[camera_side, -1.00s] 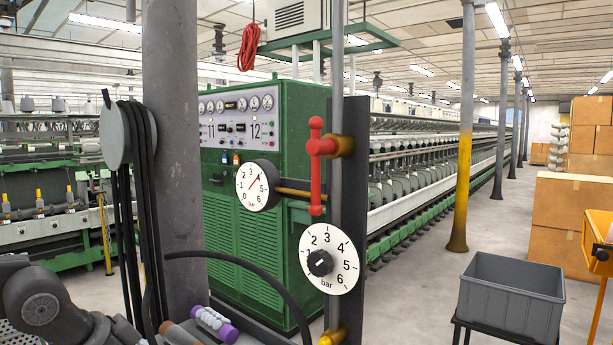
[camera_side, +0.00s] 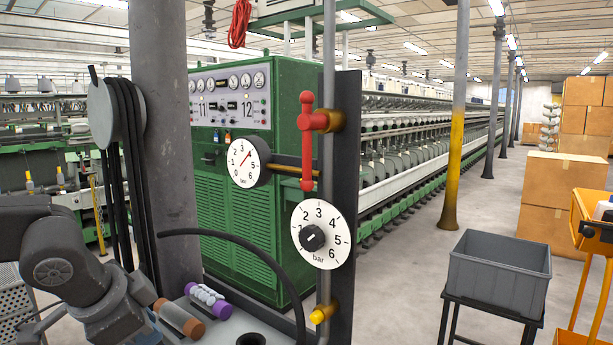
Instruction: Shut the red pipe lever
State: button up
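The red pipe lever (camera_side: 307,150) stands upright on a brass valve body (camera_side: 336,120) on the vertical grey pipe (camera_side: 329,65). Its long handle hangs straight down, parallel to the pipe, and a short end points up. Below it is a white dial marked in bar (camera_side: 338,222) with a black knob (camera_side: 312,238). My dark grey arm shows at the lower left, well apart from the lever. I cannot make out my gripper's fingers.
A thick grey column (camera_side: 160,150) with hanging black hoses (camera_side: 125,190) stands between my arm and the lever. A black hose (camera_side: 255,248) arches in front of the green cabinet (camera_side: 235,215). Spools (camera_side: 206,300) lie on the bench. A grey bin (camera_side: 498,275) stands to the right.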

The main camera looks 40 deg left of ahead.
jog(key=w+d+r+m+t+y, duration=0.1)
jog(key=w+d+r, duration=0.1)
jog(key=r, duration=0.1)
jog(key=w+d+r+m+t+y, duration=0.1)
jog(key=w+d+r+m, duration=0.1)
jog(key=r, duration=0.1)
jog(key=w+d+r+m+t, duration=0.2)
jog(key=w+r, duration=0.1)
jog(key=shift+d+y, duration=0.2)
jog(key=shift+y, duration=0.2)
grip_shut()
jog(key=w+d+r+m+t, duration=0.1)
jog(key=d+r+m+t, duration=0.1)
jog(key=d+r+t, duration=0.4)
jog(key=d+r, duration=0.5)
jog(key=d, duration=0.1)
jog(key=shift+w+d+r+m, duration=0.2)
jog(key=shift+w+d+m, duration=0.05)
jog(key=shift+m, duration=0.05)
